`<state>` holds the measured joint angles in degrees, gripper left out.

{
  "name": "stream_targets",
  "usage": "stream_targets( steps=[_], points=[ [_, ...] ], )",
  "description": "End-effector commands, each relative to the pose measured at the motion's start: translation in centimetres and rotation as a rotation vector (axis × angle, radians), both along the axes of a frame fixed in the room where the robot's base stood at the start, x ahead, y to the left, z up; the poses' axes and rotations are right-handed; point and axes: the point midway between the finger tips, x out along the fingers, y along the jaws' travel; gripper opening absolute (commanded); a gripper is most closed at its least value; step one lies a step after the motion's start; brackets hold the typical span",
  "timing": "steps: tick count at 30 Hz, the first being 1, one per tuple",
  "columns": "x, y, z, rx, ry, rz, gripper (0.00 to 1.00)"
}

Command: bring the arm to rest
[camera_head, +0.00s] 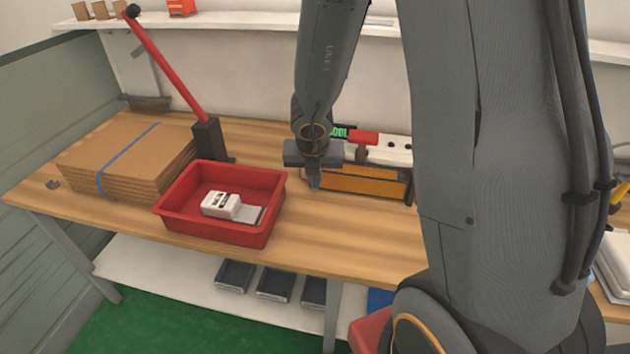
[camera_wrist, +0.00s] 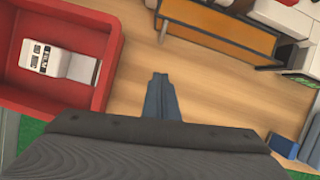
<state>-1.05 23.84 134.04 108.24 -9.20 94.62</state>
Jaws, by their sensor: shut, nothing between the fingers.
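My gripper (camera_head: 314,182) hangs from my grey arm over the wooden workbench, to the right of a red tray and in front of an orange-fronted device. In the wrist view my gripper (camera_wrist: 160,82) points at bare wood, its two fingers together and empty. My upper arm fills the right part of the head view and hides what is behind it.
A cardboard stack (camera_head: 120,160) and a red-handled lever (camera_head: 165,65) stand left. The orange-fronted device (camera_head: 355,184) is close behind my gripper. Bare bench (camera_head: 330,225) lies in front.

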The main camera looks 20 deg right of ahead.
Motion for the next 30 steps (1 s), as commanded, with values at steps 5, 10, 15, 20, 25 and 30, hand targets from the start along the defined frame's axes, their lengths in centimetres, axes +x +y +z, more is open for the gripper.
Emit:
stream_targets(
  steps=[5, 10, 15, 20, 25, 30],
  points=[
    [-0.5, 0.2, 1.3, 0.000, 0.001, 0.000, 0.00],
    [-0.6, 0.3, 1.5, 0.000, 0.000, 0.004, 0.00],
    [0.0, 0.9, 1.8, -0.046, -0.010, 0.208, 0.00],
    [0.5, 2.9, 2.6, -0.175, -0.025, 0.726, 0.00],
    [-0.8, 5.3, 3.0, -0.354, -0.027, 1.356, 0.00],
    [-3.8, 6.7, 2.8, -0.538, -0.007, 1.983, 0.00]
  ],
)
